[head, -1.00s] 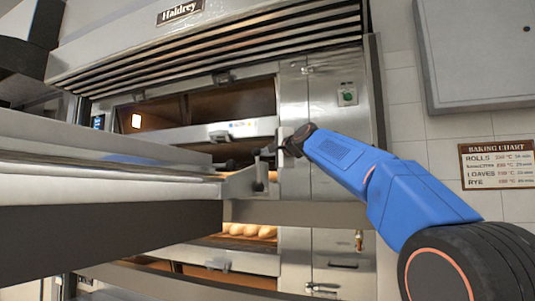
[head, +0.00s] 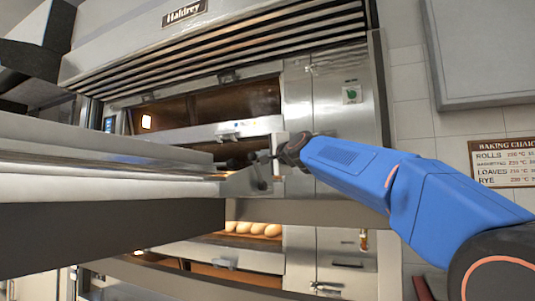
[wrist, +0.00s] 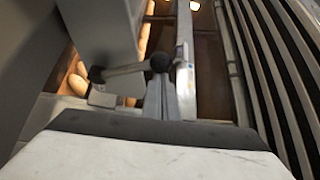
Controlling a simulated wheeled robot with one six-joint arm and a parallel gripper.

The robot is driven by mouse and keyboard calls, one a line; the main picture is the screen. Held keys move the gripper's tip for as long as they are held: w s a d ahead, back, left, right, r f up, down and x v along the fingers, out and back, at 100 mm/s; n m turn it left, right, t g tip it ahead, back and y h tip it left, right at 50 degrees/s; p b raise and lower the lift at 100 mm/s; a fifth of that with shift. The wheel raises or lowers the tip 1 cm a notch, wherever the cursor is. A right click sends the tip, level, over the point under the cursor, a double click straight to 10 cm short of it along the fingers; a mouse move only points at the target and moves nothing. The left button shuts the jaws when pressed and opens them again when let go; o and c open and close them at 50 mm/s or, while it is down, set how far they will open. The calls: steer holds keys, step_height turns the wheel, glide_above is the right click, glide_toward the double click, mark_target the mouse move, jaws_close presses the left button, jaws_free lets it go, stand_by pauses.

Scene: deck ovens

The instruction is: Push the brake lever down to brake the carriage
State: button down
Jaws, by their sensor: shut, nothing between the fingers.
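The carriage (head: 90,188) is a long pale and grey loader reaching in from the left in front of the oven. At its right end is a metal bracket (head: 240,184) with dark fittings. In the wrist view, a brake lever (wrist: 128,69) shows as a short grey bar with a black ball knob (wrist: 160,62). It runs left from the knob to a dark pivot. My gripper (head: 264,156) is shut and empty at the carriage's right end. In the wrist view its fingertips (wrist: 164,80) are right at the knob; I cannot tell whether they touch.
The deck oven (head: 330,120) stands close behind, with an open upper deck and loaves (head: 252,229) in the lower one. A green switch (head: 351,94) is on its right panel. A wall cabinet (head: 490,50) and a baking chart (head: 503,163) are at the right.

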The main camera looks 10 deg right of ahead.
mark_target(256, 171)
steer(key=s+a+f, duration=0.1)
steer(key=f, duration=0.1)
steer(key=s+a+f, duration=0.1)
steer(key=f, duration=0.1)
steer(key=s+f, duration=0.1)
steer(key=f, duration=0.1)
steer(key=shift+s+a, duration=0.4)
